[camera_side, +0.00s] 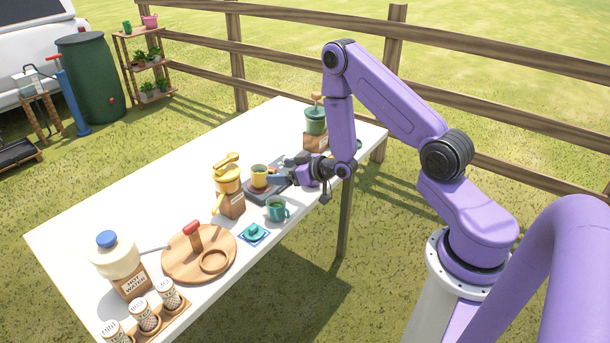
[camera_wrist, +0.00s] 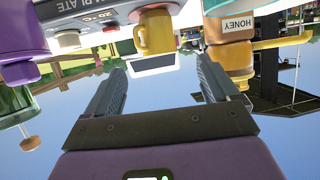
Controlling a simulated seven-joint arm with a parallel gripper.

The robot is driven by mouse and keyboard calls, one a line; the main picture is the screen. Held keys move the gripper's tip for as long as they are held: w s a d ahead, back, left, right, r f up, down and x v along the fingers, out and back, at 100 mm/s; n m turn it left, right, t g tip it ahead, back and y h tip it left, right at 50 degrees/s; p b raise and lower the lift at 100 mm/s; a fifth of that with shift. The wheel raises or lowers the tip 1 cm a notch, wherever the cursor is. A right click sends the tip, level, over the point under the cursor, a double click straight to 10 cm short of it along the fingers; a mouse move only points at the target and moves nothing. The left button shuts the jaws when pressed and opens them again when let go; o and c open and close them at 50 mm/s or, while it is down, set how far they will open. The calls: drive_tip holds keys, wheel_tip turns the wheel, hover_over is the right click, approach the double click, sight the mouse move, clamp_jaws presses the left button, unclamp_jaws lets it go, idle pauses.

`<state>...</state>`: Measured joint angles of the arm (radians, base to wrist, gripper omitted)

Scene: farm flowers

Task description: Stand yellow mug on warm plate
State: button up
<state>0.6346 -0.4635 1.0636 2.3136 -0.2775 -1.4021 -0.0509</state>
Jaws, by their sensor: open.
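The yellow mug (camera_side: 259,176) stands upright on the round top of the dark warm plate (camera_side: 253,196) in the side view. The mug also shows in the wrist view (camera_wrist: 155,35), where the scene is upside down, and the warm plate's labelled front (camera_wrist: 90,15) shows there too. My gripper (camera_side: 286,172) is just right of the mug in the side view, low over the plate's right end. In the wrist view its two fingers (camera_wrist: 161,72) are spread and empty, with the mug ahead of the gap between them. They look apart from the mug.
A honey dispenser (camera_side: 230,190) stands close left of the mug. A teal mug (camera_side: 277,209) and a blue coaster (camera_side: 253,233) are in front. A green-topped jar (camera_side: 316,120) stands behind my gripper. The white table (camera_side: 130,190) is clear at back left.

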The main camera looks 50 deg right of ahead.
drive_tip(key=s+a+r+n+g+y, duration=0.1)
drive_tip(key=s+a+r+n+g, duration=0.3)
drive_tip(key=a, duration=0.5)
drive_tip(key=s+a+r+n+g+y, duration=0.1)
drive_tip(key=s+a+r+n+g, duration=0.15)
drive_tip(key=s+a+r, duration=0.4)
drive_tip(key=s+r+n+g+h, duration=0.1)
drive_tip(key=s+r+n+g, duration=0.1)
drive_tip(key=s, duration=1)
drive_tip(key=s+r+n+g+h, duration=0.2)
drive_tip(key=s+r+n+g, duration=0.1)
drive_tip(key=s, duration=0.9)
wheel_tip(320, 180, up, 2)
drive_tip(key=shift+s+d+r+g, duration=0.1)
drive_tip(key=shift+s+d+g, duration=0.25)
drive_tip(key=shift+g, duration=0.5)
